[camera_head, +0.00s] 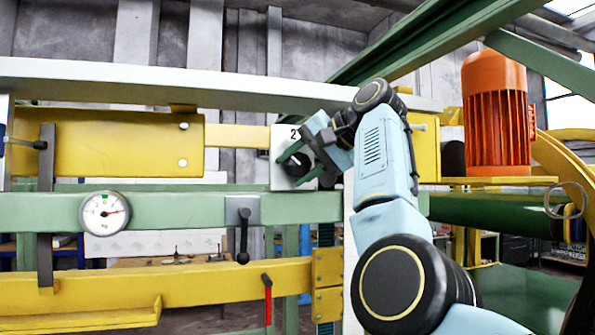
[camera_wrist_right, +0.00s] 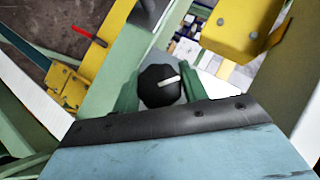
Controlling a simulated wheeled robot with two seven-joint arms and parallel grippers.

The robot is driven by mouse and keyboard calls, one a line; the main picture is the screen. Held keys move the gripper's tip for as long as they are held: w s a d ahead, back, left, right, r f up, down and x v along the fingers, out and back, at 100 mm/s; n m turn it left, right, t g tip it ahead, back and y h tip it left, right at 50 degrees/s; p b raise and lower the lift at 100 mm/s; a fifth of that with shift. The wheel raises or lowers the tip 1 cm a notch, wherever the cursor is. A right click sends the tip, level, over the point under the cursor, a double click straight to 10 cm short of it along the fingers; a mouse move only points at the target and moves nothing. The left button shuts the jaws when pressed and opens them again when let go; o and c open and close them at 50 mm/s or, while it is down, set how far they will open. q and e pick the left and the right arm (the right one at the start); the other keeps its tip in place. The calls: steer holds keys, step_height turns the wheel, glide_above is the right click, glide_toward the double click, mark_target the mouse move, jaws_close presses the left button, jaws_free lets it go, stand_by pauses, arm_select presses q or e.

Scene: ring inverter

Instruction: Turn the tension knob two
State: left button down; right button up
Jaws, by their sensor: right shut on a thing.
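The tension knob two (camera_head: 298,164) is a round black knob on a white plate (camera_head: 280,181) marked "2", at the middle of the head view. My right gripper (camera_head: 303,163) reaches it from the right, with its green fingers on either side of the knob. In the right wrist view the knob (camera_wrist_right: 160,86) is black with a white pointer mark, and the right gripper (camera_wrist_right: 160,90) is shut on it. The pointer is tilted slightly there. The arm and gripper partly hide the knob and plate in the head view. My left gripper is not in view.
A round dial gauge (camera_head: 104,213) with a red needle sits on the green beam at left. A black-knobbed lever (camera_head: 243,235) and a red-handled lever (camera_head: 267,290) are below the plate. An orange motor (camera_head: 497,115) stands at right.

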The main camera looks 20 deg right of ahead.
steer(key=shift+f+m+t+y+b, duration=0.1)
steer(key=shift+m+t+y+b, duration=0.2)
steer(key=shift+m+y+b, duration=0.4)
steer(key=o, duration=1)
steer(key=shift+c, duration=0.2)
steer(key=b+v, duration=0.3)
steer(key=v, duration=1)
steer(key=shift+d, duration=0.2)
steer(key=shift+s, duration=0.1)
